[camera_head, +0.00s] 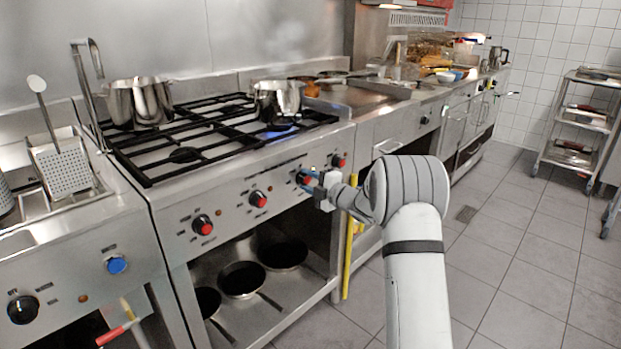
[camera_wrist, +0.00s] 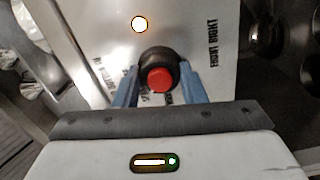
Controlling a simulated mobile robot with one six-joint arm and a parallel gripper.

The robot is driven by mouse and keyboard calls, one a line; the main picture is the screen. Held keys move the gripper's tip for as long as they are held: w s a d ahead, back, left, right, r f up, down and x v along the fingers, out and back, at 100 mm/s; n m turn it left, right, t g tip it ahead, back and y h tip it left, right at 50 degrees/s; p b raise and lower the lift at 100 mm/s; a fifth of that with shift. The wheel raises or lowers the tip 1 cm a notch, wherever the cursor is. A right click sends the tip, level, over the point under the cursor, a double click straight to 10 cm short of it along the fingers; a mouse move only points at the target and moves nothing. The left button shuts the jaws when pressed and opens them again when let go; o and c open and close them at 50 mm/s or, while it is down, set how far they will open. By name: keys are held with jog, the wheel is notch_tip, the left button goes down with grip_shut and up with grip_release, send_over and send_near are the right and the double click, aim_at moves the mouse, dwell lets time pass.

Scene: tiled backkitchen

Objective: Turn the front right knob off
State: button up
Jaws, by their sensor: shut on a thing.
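The stove (camera_head: 240,185) has a row of black knobs with red caps along its front panel. My gripper (camera_head: 308,180) is at a knob toward the right end of that row, and the knob's red cap (camera_head: 303,177) partly shows there. In the wrist view, the blue fingers of my gripper (camera_wrist: 157,92) are shut on the sides of this black knob (camera_wrist: 158,72) with its red centre. A "FRONT RIGHT" label (camera_wrist: 213,45) is printed beside it. A lit indicator light (camera_wrist: 139,24) glows on the panel near the knob. The fingers hide part of the knob and other lettering.
A pot (camera_head: 278,98) stands at the stove's right, with a blue flame (camera_head: 277,132) by it. Another pot (camera_head: 139,102) stands at the back left. Another knob (camera_head: 338,161) is just right of my gripper. Pans (camera_head: 242,279) lie on the shelf below.

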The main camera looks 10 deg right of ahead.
jog(key=m+p, duration=0.3)
jog(key=m, duration=0.2)
jog(key=shift+r, duration=0.2)
jog(key=shift+m+p, duration=1)
jog(key=shift+m, duration=1.1)
jog(key=shift+w, duration=0.1)
jog(key=o, duration=1)
jog(key=shift+f, duration=0.15)
jog(key=shift+p+v, duration=0.4)
jog(key=shift+v, duration=3.55)
